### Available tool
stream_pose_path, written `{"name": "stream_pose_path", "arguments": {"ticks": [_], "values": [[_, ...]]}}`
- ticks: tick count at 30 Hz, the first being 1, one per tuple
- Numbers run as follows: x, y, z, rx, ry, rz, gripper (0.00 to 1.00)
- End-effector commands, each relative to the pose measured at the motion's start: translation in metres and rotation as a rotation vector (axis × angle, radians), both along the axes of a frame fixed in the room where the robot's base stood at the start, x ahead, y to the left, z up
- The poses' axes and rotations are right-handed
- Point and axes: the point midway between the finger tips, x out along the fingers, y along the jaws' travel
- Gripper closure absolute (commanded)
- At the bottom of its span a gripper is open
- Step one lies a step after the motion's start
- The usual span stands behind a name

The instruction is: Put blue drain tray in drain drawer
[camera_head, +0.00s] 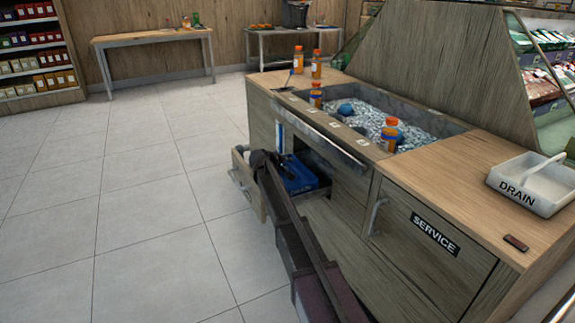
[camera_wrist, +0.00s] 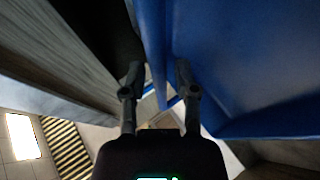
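The blue drain tray (camera_head: 298,184) sits low in the cabinet's front opening, with a dark label on its near side. It looks partly in the pulled-out wooden drawer (camera_head: 248,185); whether it rests flat on the bottom is hidden. My arm crosses in front of the drawer and hides part of both. In the wrist view my gripper (camera_wrist: 158,68) has its two fingers apart, with a thin blue wall of the tray (camera_wrist: 245,70) running between them. Whether the fingers press on that wall is not clear. My gripper is hard to make out in the head view.
A white tray marked DRAIN (camera_head: 528,185) stands on the counter at right. The SERVICE door (camera_head: 432,240) is closed beside the opening. Orange-capped bottles (camera_head: 391,132) stand in and by the ice-filled basin (camera_head: 365,117). The tiled floor (camera_head: 130,200) at left is clear.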

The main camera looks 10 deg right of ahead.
Motion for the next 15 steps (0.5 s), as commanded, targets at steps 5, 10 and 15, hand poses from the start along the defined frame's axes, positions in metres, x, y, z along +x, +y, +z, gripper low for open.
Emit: {"name": "stream_pose_path", "arguments": {"ticks": [5,10,15], "values": [[0.0,-0.0002,0.0001,0.0,0.0,0.0,0.51],[-0.0001,-0.0003,0.0003,0.0,0.0,0.0,0.51],[0.0,-0.0005,0.0032,0.0,0.0,0.0,0.51]]}}
